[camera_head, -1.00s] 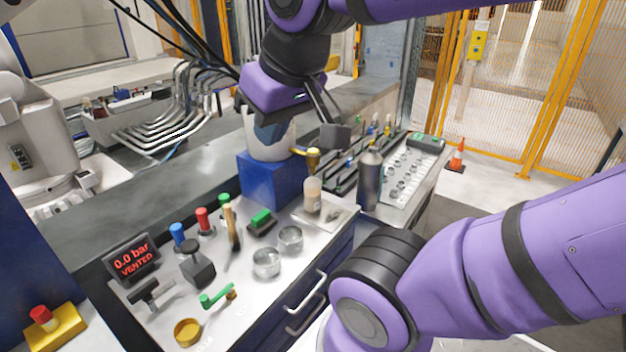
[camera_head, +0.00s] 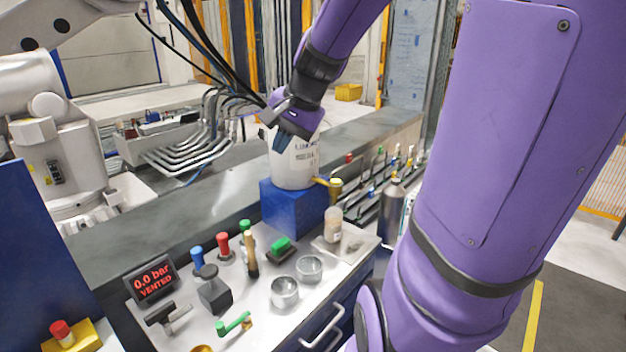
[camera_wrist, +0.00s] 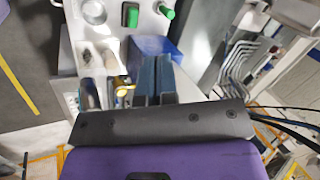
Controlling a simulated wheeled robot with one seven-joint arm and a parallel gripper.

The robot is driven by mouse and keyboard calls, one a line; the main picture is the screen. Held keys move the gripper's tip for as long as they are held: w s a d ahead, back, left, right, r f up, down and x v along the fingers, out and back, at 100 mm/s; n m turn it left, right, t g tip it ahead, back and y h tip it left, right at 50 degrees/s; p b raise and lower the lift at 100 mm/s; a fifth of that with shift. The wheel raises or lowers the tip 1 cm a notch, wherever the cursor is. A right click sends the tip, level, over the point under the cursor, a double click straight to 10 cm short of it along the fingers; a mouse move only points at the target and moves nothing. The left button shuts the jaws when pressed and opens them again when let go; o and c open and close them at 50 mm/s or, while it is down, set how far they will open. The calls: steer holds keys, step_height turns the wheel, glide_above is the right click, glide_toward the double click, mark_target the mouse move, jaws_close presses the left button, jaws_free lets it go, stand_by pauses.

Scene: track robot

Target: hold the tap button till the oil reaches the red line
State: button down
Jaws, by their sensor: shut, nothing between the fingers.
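A white drum (camera_head: 293,165) with dark lettering sits on a blue block (camera_head: 288,205) at the back of the bench. A brass tap (camera_head: 328,182) with a yellow top juts from its right side. The tap also shows in the wrist view (camera_wrist: 124,90). A small bottle (camera_head: 333,222) with a pale top stands on a light tray below the tap. Its oil level and any red line are too small to tell. My gripper (camera_head: 281,142) is shut and empty, in front of the drum, left of and above the tap. Its blue fingers (camera_wrist: 154,72) appear beside the tap in the wrist view.
A grey metal bottle (camera_head: 393,208) stands right of the tray. Two glass dishes (camera_head: 285,291), a green-topped block (camera_head: 280,248), coloured knobs and a pressure display (camera_head: 152,280) fill the front bench. Dark cables and pipes lie left of the drum.

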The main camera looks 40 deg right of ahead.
steer(key=w+d+f+m+t, duration=0.1)
steer(key=w+d+f+m, duration=0.15)
steer(key=d, duration=0.25)
steer(key=w+d+f+m+t, duration=0.1)
steer(key=d+m, duration=0.3)
steer(key=d, duration=0.1)
steer(key=m+t, duration=0.2)
steer(key=m, duration=0.4)
glide_above(336, 181)
step_height(336, 181, down, 2)
steer(key=shift+f+n, duration=0.1)
steer(key=shift+n, duration=0.15)
steer(key=shift+a+f, duration=0.1)
steer(key=shift+f, duration=4.3)
steer(key=shift+f, duration=0.1)
steer(key=shift+f, duration=0.3)
steer(key=shift+f, duration=0.4)
steer(key=shift+r, duration=0.85)
